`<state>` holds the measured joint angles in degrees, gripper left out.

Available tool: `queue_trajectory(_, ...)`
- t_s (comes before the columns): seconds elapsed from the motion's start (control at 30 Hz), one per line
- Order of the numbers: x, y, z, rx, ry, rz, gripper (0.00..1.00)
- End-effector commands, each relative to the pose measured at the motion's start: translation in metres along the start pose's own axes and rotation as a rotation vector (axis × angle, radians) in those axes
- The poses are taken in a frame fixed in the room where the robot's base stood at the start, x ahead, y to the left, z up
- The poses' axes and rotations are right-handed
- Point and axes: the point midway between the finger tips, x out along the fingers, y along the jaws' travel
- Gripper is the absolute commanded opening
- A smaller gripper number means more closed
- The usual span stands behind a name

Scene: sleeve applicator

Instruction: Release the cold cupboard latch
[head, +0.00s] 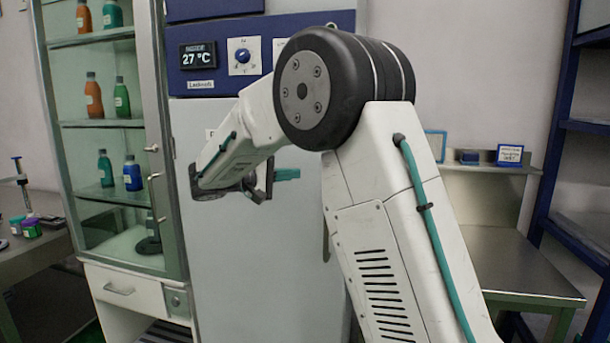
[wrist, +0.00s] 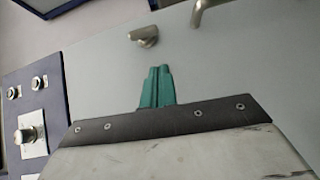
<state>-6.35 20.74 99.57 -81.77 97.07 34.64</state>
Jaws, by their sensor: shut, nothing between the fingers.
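The cold cupboard is a tall unit with a pale grey door (head: 240,270) under a blue control panel. In the wrist view the door (wrist: 245,65) fills much of the picture. A small metal turn-latch (wrist: 143,36) sits on it, just beyond my fingertips and slightly left of them. My gripper (head: 288,174) has teal fingers held in front of the door. In the wrist view the gripper (wrist: 157,70) is shut and empty, with a visible gap in the picture between tips and latch. I cannot make out the latch in the head view; my arm covers part of the door.
A metal door handle (wrist: 199,18) is up and right of the latch; its lower end shows in the head view (head: 326,240). The panel has a 27 °C display (head: 198,55) and dial (head: 243,56). A glass cabinet (head: 170,215) stands left, a steel bench (head: 500,260) right.

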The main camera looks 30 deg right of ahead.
Motion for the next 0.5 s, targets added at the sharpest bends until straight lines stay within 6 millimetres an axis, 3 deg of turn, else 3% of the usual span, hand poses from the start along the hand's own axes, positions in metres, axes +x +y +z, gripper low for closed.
queue_trajectory(0.03,-0.016,-0.001,-0.001,0.0,0.007,0.0,0.0)
queue_trajectory(0.2,-0.05,-0.002,-0.001,-0.002,0.009,0.0,0.0)
queue_trajectory(0.5,-0.07,-0.002,0.0,-0.002,0.006,0.0,0.0)
